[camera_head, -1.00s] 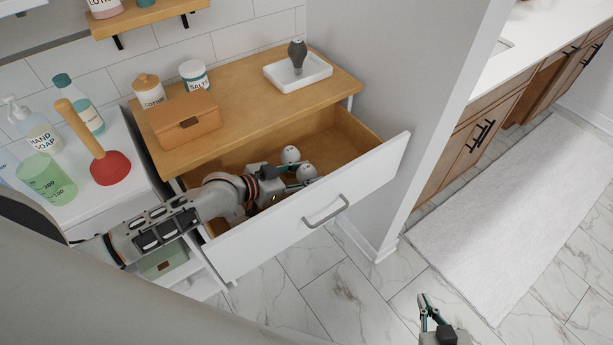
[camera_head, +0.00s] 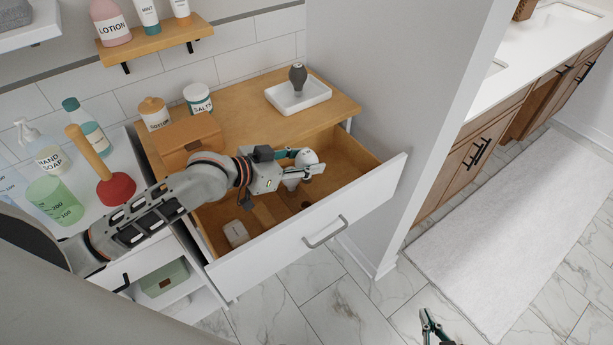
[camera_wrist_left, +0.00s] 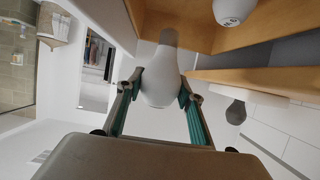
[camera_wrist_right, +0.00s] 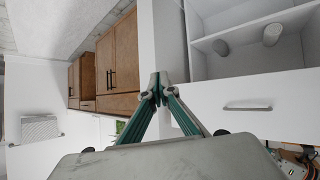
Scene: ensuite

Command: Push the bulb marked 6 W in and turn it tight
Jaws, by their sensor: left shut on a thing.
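My left gripper (camera_head: 300,163) is shut on a white bulb (camera_wrist_left: 160,82), above the open drawer (camera_head: 360,195). In the left wrist view, the bulb sits between both fingertips, its narrow end pointing away from the palm. Its round end shows in the head view (camera_head: 307,157). A second white bulb (camera_wrist_left: 233,9) is in the drawer, with small dark marking too small to read. In the head view, a white part shows below my fingers; I cannot tell which bulb it belongs to. My right gripper (camera_head: 428,322) is low over the floor, its fingertips together and empty (camera_wrist_right: 158,88).
The drawer also holds a small pale object (camera_head: 236,233). On the cabinet top stand a brown box (camera_head: 190,140), two jars and a white tray (camera_head: 318,94) bearing a grey bulb-shaped thing (camera_head: 297,75). A plunger (camera_head: 115,186) and bottles stand left.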

